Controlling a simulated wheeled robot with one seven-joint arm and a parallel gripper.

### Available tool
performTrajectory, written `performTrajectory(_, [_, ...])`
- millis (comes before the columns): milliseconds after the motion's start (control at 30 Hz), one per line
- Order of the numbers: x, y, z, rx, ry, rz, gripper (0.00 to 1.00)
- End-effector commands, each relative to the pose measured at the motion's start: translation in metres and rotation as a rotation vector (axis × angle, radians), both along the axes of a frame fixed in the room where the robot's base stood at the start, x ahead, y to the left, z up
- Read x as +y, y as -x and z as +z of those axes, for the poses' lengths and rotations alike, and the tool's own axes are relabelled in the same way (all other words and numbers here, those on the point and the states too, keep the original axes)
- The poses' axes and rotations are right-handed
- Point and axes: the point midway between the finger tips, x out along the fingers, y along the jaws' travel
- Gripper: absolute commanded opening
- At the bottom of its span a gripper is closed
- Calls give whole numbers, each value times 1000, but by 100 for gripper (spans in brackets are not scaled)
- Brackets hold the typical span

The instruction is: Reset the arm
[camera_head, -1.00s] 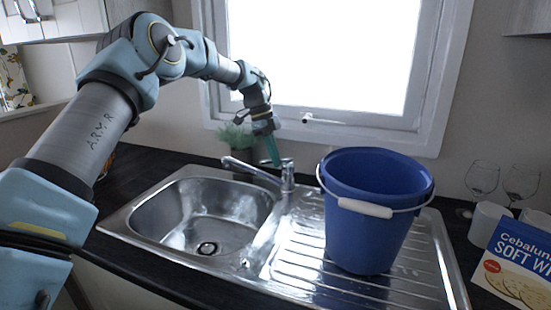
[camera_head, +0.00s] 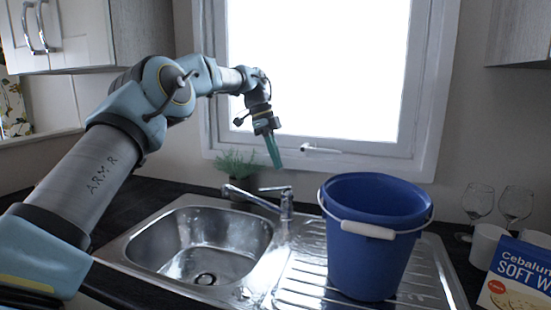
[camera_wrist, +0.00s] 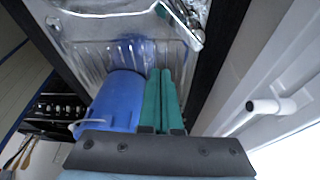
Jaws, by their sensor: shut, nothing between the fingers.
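My gripper (camera_head: 274,158) hangs from my raised arm above the back of the sink, in front of the window. Its teal fingers point down and are shut with nothing between them. In the wrist view the two fingers (camera_wrist: 161,98) lie side by side. The fingertips are apart from the tap (camera_head: 270,198), above and behind it in the picture. The gripper touches nothing that I can see.
A blue bucket (camera_head: 368,240) with a white handle stands on the steel drainer (camera_head: 430,275). The sink basin (camera_head: 215,245) is empty. A plant (camera_head: 236,168) stands behind the tap. Glasses (camera_head: 478,200), white mugs (camera_head: 487,243) and a box (camera_head: 515,275) stand right. A window handle (camera_head: 318,149) juts out.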

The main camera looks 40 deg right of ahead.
Motion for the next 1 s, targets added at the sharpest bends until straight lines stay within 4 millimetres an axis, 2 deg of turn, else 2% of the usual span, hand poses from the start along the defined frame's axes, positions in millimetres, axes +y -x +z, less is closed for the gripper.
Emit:
performTrajectory(133, [0, -3, 9, 0, 1, 0, 0])
performTrajectory(400, [1, -4, 10, 0, -2, 5, 0])
performTrajectory(467, [4, -6, 10, -5, -9, 26, 0])
performTrajectory(567, [20, -18, 9, -19, -37, 121, 0])
performTrajectory(667, [52, -35, 2, -41, -86, 296, 0])
performTrajectory(767, [98, -54, -7, -64, -137, 526, 0])
performTrajectory(867, [151, -69, -18, -81, -181, 765, 0])
performTrajectory(1000, [235, -78, -36, -94, -230, 1114, 0])
